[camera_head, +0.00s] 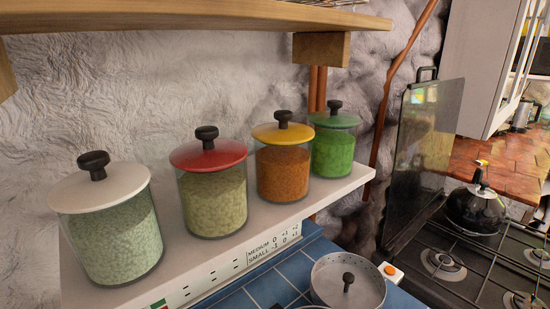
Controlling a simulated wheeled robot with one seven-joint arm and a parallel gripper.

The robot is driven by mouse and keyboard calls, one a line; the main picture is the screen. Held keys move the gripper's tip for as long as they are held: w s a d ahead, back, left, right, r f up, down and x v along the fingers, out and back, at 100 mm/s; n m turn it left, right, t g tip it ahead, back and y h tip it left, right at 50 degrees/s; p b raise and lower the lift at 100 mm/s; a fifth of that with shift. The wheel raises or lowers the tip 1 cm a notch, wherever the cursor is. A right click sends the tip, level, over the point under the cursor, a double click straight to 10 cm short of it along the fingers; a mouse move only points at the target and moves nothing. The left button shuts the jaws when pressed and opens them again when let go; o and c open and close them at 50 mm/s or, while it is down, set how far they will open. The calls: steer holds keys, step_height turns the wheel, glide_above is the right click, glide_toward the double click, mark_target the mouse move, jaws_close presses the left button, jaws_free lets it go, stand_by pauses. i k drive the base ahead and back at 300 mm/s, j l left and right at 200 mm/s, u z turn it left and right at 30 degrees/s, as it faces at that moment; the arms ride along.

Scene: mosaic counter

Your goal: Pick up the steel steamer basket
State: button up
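The steel steamer basket (326,283) is at the bottom edge of the head view, right of centre. It is round and grey, with a small dark knob in its middle. It stands on the blue tiled counter (262,287), and its lower part is cut off by the frame edge. My gripper is not in view.
A white shelf (300,205) behind the basket holds several lidded glass jars, including a red-lidded jar (213,195) and a yellow-lidded jar (283,170). A small orange-and-white object (390,270) is right of the basket. A gas hob (470,265) with a dark kettle (475,210) lies further right. A wooden shelf (180,15) overhangs above.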

mark_target(339, 280)
steer(key=k+u, duration=0.1)
steer(key=k, duration=0.55)
steer(key=l+u, duration=0.2)
steer(key=u, duration=1.25)
steer(key=k+l, duration=0.15)
steer(key=l, duration=0.25)
steer(key=k+l, duration=0.1)
steer(key=l, duration=0.35)
steer(key=k+l+u, duration=0.1)
steer(key=l, duration=0.3)
steer(key=k+l, duration=0.2)
steer(key=l, duration=0.2)
